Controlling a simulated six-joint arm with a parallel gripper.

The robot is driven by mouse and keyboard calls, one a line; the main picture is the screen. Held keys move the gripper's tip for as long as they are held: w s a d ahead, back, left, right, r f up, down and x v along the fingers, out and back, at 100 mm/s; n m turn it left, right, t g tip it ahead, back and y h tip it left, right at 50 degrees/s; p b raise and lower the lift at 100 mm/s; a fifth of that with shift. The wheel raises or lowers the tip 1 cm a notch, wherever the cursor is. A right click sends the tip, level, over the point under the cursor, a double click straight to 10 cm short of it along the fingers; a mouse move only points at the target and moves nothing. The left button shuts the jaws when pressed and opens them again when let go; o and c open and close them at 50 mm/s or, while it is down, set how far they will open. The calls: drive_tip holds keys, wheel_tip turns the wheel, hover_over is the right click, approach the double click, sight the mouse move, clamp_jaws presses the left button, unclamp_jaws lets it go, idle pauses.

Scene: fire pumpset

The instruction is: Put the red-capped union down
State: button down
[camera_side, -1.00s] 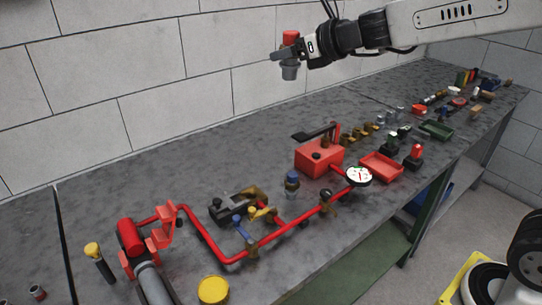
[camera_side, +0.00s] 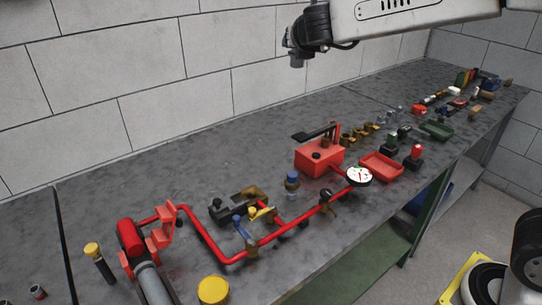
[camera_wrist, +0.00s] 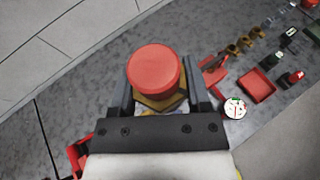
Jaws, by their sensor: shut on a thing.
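The red-capped union (camera_wrist: 155,72) is between the fingers of my gripper (camera_wrist: 159,88) in the wrist view. Its round red cap faces the camera, with a brass-coloured part below it. My gripper is shut on it. In the side view my gripper (camera_side: 299,47) is high above the back of the bench, in front of the wall. The grey lower end of the union (camera_side: 296,61) hangs below it, and the red cap is hidden there. The union is clear of the bench top (camera_side: 190,165).
A red tray (camera_side: 381,166) and green tray (camera_side: 437,130) lie to the right. The bench's back left is bare.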

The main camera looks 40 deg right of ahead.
drive_tip(key=m+g+h, duration=0.1)
drive_tip(key=s+m+h, duration=0.1)
drive_tip(key=shift+d+f+m+g, duration=0.1)
drive_tip(key=shift+d+m+g, duration=0.2)
drive_tip(key=shift+d+g, duration=0.1)
wheel_tip(320, 180, down, 26)
drive_tip(key=s+m+g+h, duration=0.2)
drive_tip(key=m+g+h, duration=0.1)
drive_tip(key=shift+s+f, duration=0.15)
drive_tip(key=shift+f, duration=0.1)
drive_tip(key=shift+w+f, duration=1.55)
drive_tip(key=shift+w, duration=0.75)
drive_tip(key=shift+w+f, duration=1.6)
drive_tip(key=shift+w, duration=0.65)
drive_tip(key=shift+w+f, duration=1.55)
drive_tip(key=shift+w, duration=0.75)
drive_tip(key=shift+d+f, duration=0.1)
